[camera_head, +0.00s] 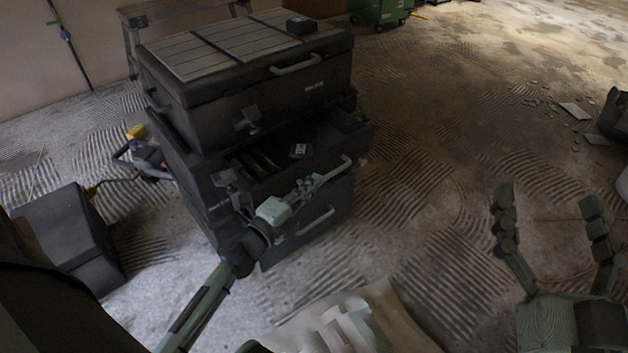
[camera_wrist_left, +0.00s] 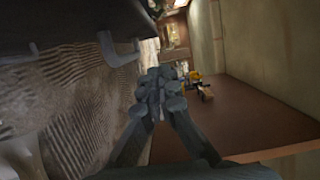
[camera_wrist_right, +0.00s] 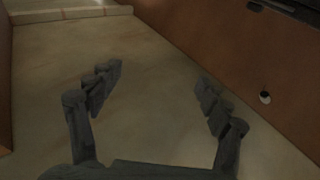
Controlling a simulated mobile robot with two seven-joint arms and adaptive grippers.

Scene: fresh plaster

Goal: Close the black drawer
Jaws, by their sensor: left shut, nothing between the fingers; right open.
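The black drawer (camera_head: 345,140) is the middle one of a black tool chest (camera_head: 245,80) in the head view. It is pulled out, and a small dark box (camera_head: 300,150) lies in it. My left gripper (camera_head: 314,183) is shut and empty at the drawer's front, close to its grey handle (camera_head: 340,168); contact cannot be told. The left wrist view shows its closed fingers (camera_wrist_left: 165,88) below and right of a dark panel with a handle (camera_wrist_left: 118,52). My right gripper (camera_head: 548,222) is open and empty, well right of the chest; its spread fingers show in the right wrist view (camera_wrist_right: 155,95).
Another small black box (camera_head: 301,26) lies on the chest's lid. A black case (camera_head: 70,235) and a yellow-black tool (camera_head: 145,150) are on the floor at the left. A green bin (camera_head: 380,12) stands at the back. The textured floor right of the chest is mostly clear.

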